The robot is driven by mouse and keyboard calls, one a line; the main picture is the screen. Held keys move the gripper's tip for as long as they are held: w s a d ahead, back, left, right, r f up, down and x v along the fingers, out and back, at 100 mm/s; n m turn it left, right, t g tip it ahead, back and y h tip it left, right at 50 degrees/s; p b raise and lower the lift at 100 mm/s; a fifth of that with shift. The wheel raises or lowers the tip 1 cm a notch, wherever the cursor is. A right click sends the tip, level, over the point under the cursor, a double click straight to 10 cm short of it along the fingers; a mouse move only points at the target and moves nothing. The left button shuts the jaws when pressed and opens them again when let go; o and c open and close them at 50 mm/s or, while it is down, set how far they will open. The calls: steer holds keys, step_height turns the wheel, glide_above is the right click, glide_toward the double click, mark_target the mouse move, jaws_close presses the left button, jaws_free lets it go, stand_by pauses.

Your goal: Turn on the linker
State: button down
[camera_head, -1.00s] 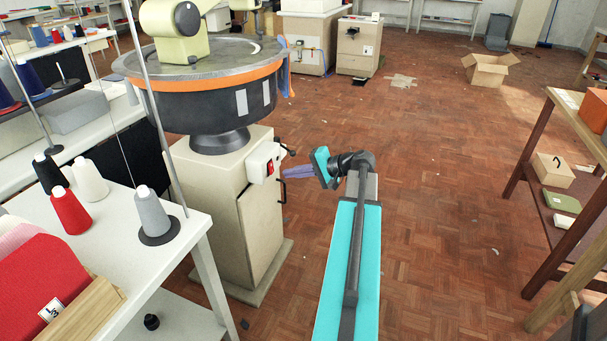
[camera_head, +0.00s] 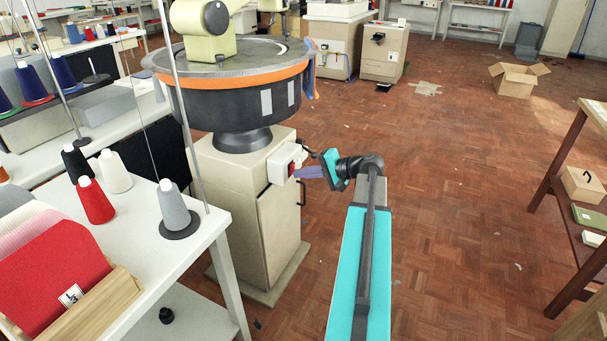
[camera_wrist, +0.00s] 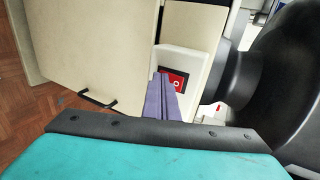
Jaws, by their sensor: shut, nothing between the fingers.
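The linker (camera_head: 235,105) is a round dark machine with an orange band on a beige cabinet (camera_head: 245,200). A white switch box (camera_head: 283,163) with a red switch (camera_head: 291,168) is mounted on the cabinet's upper right side. The red rocker switch also shows in the wrist view (camera_wrist: 177,82), with a white mark on it. My gripper (camera_head: 295,173) is shut and empty, its purple fingers pointing at the switch box. In the wrist view my gripper's fingertips (camera_wrist: 162,76) overlap the left part of the red switch. I cannot tell whether they touch it.
A black cabinet handle (camera_head: 303,190) lies just below my gripper; it shows in the wrist view too (camera_wrist: 97,98). A white table (camera_head: 145,235) with yarn cones stands at left. A wooden shelf (camera_head: 565,165) stands at right. The parquet floor (camera_head: 450,200) between is mostly clear.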

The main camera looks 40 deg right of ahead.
steer(key=shift+s+d, duration=0.1)
steer(key=shift+d, duration=0.05)
steer(key=shift+r, duration=0.2)
steer(key=shift+r+p, duration=0.6)
steer(key=shift+p, duration=0.05)
steer(key=shift+s, duration=0.1)
steer(key=s+d+p, duration=0.1)
steer(key=s+d, duration=0.1)
steer(key=s, duration=0.4)
steer(key=s+d+r+p, duration=0.1)
steer(key=s+d, duration=0.1)
steer(key=s, duration=0.5)
steer(key=shift+d, duration=0.3)
steer(key=shift+r, duration=0.1)
